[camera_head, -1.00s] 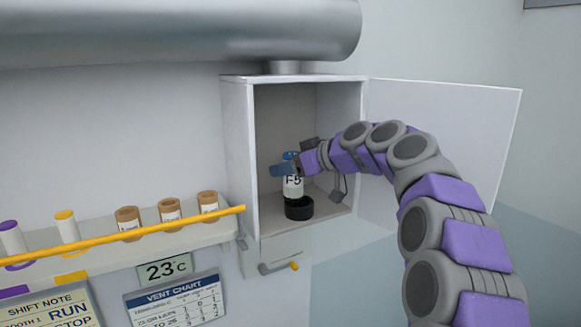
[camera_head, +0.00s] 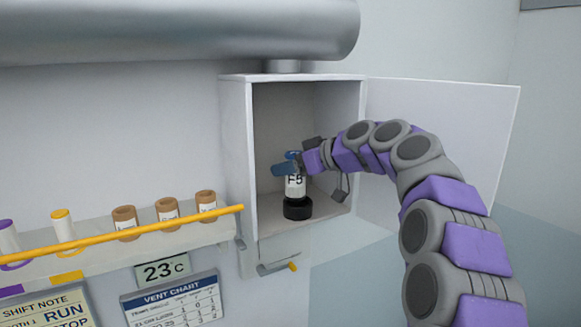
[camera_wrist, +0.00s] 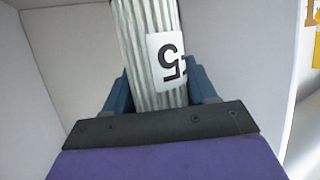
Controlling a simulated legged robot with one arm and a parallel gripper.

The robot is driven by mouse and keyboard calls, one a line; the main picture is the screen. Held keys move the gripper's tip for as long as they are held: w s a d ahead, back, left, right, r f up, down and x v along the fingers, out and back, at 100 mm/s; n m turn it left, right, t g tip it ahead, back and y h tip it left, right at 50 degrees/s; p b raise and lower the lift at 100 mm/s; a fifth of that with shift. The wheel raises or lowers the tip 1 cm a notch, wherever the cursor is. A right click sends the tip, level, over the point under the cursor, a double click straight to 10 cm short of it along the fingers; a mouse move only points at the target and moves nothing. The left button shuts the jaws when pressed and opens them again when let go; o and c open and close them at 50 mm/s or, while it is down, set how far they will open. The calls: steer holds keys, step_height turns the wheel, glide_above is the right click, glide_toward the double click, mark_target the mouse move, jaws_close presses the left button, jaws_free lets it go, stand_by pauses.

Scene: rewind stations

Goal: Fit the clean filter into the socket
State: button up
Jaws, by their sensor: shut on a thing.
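The cabinet (camera_head: 237,170) has its door (camera_head: 445,130) swung open to the right, behind my arm. A shelf (camera_head: 120,250) at left holds several brown, yellow-capped and purple-capped cylinders behind a yellow rail (camera_head: 130,236). A lever with a yellow tip (camera_head: 293,267) sits below the cabinet.

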mark_target(293, 182)
steer(key=shift+d, duration=0.4)
steer(key=shift+a+f+b, duration=0.15)
steer(key=shift+f+b, duration=0.45)
steer(key=shift+b, duration=0.25)
steer(key=shift+r, duration=0.3)
stand_by(0.4)
steer(key=shift+b, duration=0.65)
stand_by(1.5)
steer(key=shift+f+b, duration=1.9)
steer(key=shift+b, duration=0.1)
steer(key=o, duration=1.2)
steer(key=shift+c, duration=0.2)
steer(key=v, duration=0.7)
steer(key=shift+d, duration=0.35)
